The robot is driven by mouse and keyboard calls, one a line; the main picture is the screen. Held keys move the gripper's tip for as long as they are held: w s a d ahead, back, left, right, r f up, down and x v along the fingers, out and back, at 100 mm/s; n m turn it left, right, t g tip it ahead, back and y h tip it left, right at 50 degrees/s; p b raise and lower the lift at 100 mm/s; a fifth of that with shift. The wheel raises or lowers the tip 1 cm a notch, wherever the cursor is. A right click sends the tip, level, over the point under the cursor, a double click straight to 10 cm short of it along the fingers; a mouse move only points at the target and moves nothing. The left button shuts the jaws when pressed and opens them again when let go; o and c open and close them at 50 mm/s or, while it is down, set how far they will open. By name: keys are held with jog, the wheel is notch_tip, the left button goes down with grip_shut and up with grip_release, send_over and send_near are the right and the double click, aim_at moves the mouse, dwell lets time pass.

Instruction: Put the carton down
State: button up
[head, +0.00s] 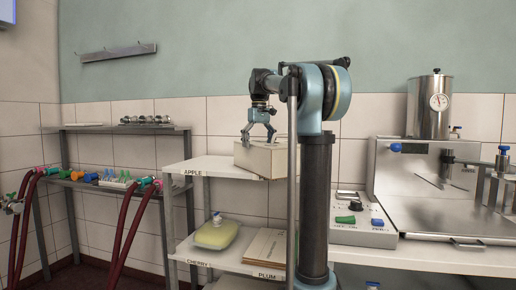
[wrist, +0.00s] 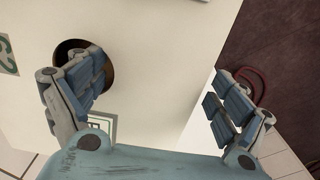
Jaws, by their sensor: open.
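The carton (head: 258,160) is a pale cream box on the top shelf (head: 215,166), whose edge carries the label APPLE. My gripper (head: 258,139) points down at the carton's top with its fingers spread. In the wrist view, the carton's pale face (wrist: 150,45) shows a dark round hole and a printed square mark. My open gripper (wrist: 161,72) has its left finger over the hole and its right finger past the carton's edge. Whether either finger touches the carton is unclear. My arm hides part of the shelf's right side.
Lower shelves hold a yellow-green pouch (head: 216,234) and a flat tan carton (head: 257,247), above labels CHERRY and PLUM. A control box (head: 361,220) and a steel machine (head: 440,190) stand at right. Red hoses (head: 133,230) hang from a rack at left.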

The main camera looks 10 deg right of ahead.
notch_tip(320, 180, up, 12)
jog(key=shift+f, duration=0.15)
dwell(0.4)
jog(key=shift+s, duration=0.1)
dwell(0.3)
